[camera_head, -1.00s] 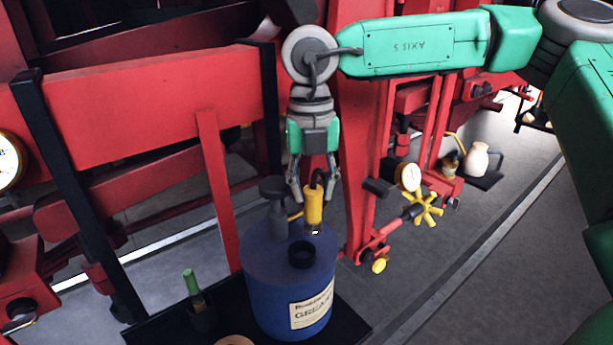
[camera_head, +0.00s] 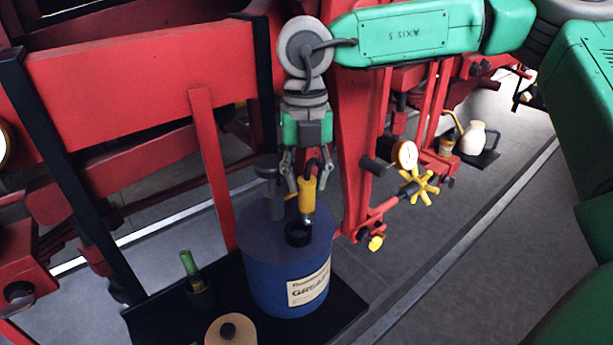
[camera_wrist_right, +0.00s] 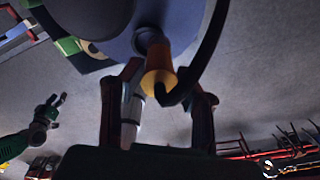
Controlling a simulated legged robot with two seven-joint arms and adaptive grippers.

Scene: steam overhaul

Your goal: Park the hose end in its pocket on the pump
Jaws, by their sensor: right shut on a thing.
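My right gripper (camera_head: 305,190) is shut on the yellow hose end (camera_head: 307,197), which hangs with its metal tip downward. A black hose curves up from it. The tip is just above and behind a black ring-shaped pocket (camera_head: 298,234) on the lid of the blue grease drum (camera_head: 262,275). I cannot tell whether the tip touches the ring. The pump's grey post (camera_head: 268,185) stands on the lid beside the gripper. The right wrist view shows the yellow hose end (camera_wrist_right: 158,68) between the fingers. My left gripper (camera_wrist_right: 53,105) is far off at its left, apparently open and empty.
The drum stands on a black tray (camera_head: 345,308) with a green-handled tool (camera_head: 190,265) in a holder and a tan round thing (camera_head: 230,332). A red frame (camera_head: 150,80) stands close behind. A yellow handwheel (camera_head: 418,187) and gauge (camera_head: 404,155) are at right.

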